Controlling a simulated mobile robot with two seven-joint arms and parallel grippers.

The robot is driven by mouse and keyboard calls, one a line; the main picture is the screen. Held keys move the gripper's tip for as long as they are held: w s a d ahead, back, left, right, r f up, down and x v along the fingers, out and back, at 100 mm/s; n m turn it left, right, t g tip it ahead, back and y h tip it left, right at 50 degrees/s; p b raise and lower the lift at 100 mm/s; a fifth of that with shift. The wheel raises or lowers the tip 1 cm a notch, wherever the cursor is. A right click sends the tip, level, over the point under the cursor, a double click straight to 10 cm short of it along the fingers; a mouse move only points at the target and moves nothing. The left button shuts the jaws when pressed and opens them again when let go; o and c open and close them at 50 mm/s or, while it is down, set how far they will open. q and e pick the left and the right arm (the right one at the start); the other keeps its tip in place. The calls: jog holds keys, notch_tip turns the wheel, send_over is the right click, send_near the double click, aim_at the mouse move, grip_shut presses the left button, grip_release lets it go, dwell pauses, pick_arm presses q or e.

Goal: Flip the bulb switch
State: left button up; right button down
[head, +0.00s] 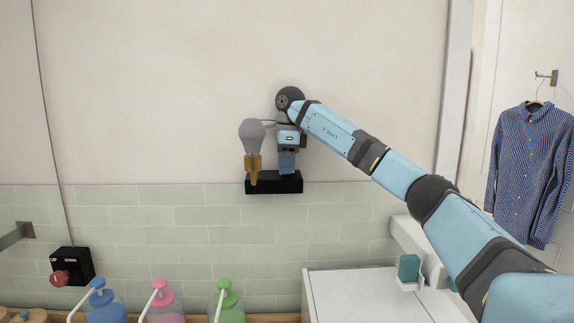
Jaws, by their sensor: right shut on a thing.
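A grey, unlit-looking bulb (252,134) stands upright in a brass-coloured socket (254,165) on the left part of a black box (273,187) on the wall. My right gripper (287,168) points down at the right part of this box, just beside the bulb. Its fingers are shut on the bulb switch at the box's top. The switch itself is hidden behind the fingers, so its position cannot be seen. My left gripper is out of view.
A black box with a red button (60,278) is on the wall at lower left. Blue (105,307), pink (166,306) and green (228,305) pump bottles stand below. A white appliance (350,292) stands at lower right.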

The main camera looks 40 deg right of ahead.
jog(key=c, duration=1)
grip_release()
jog(key=shift+o, duration=0.2)
notch_tip(320, 180, up, 14)
jog(key=shift+s+d+f, duration=0.15)
jog(key=shift+s+d, duration=0.1)
jog(key=shift+d, duration=0.05)
